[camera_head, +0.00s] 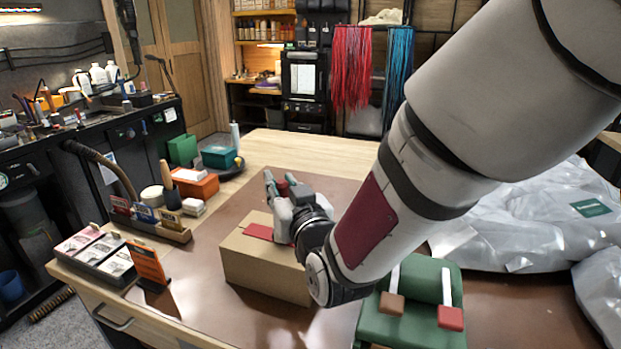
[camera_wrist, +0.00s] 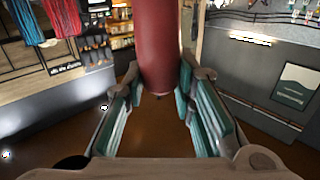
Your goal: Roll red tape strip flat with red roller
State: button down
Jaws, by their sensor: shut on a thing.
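My gripper (camera_head: 279,188) is over the top of a brown cardboard box (camera_head: 262,270), its green-padded fingers pointing away from the camera. The fingers are shut on a dark red cylinder, which I take to be the red roller (camera_wrist: 158,42); only a small red part shows between the fingers in the head view. My gripper (camera_wrist: 163,85) has one finger on each side of it in the wrist view. A flat red tape strip (camera_head: 258,231) lies on the box top, left of my gripper; its right end is hidden by the gripper. I cannot tell whether the roller touches anything.
A green stand (camera_head: 425,280) with a brown and a red white-handled tool is right of the box. A card rack (camera_head: 95,255) and an orange sign (camera_head: 149,262) stand on the left. Crumpled silvery sheeting (camera_head: 510,230) covers the right. The brown mat (camera_head: 215,310) is clear in front.

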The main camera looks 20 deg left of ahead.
jog(key=shift+s+d+b, duration=0.15)
jog(key=shift+d+b, duration=0.15)
jog(key=shift+d, duration=0.95)
notch_tip(320, 180, up, 8)
jog(key=p, duration=0.4)
dwell(0.6)
